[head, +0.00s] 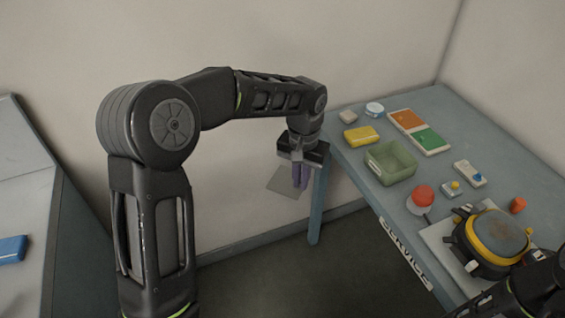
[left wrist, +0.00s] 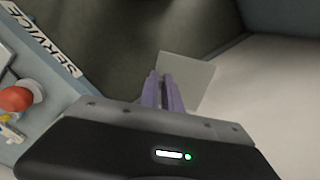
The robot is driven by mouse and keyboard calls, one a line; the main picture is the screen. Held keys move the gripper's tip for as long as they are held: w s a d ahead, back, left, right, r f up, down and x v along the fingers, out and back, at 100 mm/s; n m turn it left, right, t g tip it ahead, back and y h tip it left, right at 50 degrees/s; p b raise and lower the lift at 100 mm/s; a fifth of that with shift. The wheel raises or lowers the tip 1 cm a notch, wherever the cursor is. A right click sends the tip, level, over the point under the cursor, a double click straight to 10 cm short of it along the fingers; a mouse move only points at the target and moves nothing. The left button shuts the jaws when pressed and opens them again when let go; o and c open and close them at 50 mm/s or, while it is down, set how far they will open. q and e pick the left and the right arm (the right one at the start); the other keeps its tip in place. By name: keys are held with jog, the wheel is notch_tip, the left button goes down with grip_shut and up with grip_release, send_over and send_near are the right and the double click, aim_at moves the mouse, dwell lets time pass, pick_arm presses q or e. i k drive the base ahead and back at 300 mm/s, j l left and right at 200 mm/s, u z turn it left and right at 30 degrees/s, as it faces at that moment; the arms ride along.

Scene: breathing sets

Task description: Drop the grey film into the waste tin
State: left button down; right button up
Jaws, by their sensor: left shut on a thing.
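My left gripper (head: 300,186) has purple fingers and is shut on the grey film (head: 281,181), a thin flat square. It holds the film in the air off the left end of the blue-grey table (head: 345,146), over the floor. In the left wrist view the film (left wrist: 193,78) sticks out beyond the fingertips (left wrist: 164,76). I cannot tell for sure which thing is the waste tin. An open green see-through box (head: 376,171) stands on the table, right of the gripper. My right gripper is not in view; part of my right arm shows at bottom right.
Behind the green box are a yellow block (head: 358,138), a round white-rimmed container (head: 374,108) and an orange-green panel (head: 428,139). In front are a red knob (head: 423,195) and a yellow-black round device (head: 492,240). A second surface (head: 25,190) stands at far left.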

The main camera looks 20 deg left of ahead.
aim_at(390, 166)
jog(key=j, duration=0.4)
jog(key=i+j, duration=0.15)
jog(key=j, duration=0.3)
jog(key=j+z, duration=0.25)
jog(key=l+z, duration=0.1)
jog(key=z, duration=1.15)
jog(key=i, duration=0.5)
